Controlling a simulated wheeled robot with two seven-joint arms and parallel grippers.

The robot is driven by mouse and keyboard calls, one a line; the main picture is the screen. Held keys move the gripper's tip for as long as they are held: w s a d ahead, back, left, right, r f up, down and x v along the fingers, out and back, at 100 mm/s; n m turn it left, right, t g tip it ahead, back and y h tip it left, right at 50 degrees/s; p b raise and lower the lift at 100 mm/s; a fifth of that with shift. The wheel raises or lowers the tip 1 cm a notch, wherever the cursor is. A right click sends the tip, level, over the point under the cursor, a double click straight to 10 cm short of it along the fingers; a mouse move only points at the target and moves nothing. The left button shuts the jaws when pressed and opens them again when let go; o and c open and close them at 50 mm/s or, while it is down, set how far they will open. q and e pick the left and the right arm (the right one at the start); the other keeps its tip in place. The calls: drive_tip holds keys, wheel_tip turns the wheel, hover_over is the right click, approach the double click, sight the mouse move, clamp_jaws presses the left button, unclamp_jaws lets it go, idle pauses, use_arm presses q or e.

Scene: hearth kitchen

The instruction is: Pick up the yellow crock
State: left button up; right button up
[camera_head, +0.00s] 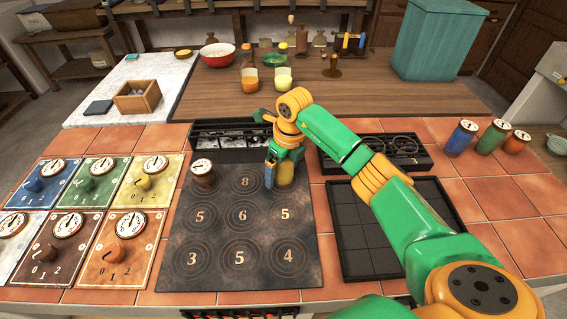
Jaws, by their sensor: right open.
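The yellow crock (287,175) stands on the dark hob plate (181,242), near its back right corner, partly hidden by my gripper. My right gripper (280,168) points down over the crock, open. One blue finger shows at the crock's left side; the other finger is hard to make out. I cannot tell whether the fingers touch the crock. The crock's top is hidden under the gripper. My left gripper is not in view.
A brown crock (203,175) with a dial lid stands at the hob's back left. Blue (461,138), green (493,138) and orange (516,143) crocks stand at the right. A black gridded tray (345,255) lies right of the hob. Coloured dial panels (90,182) lie left.

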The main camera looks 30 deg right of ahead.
drive_tip(key=shift+f, duration=0.1)
clamp_jaws()
idle(0.3)
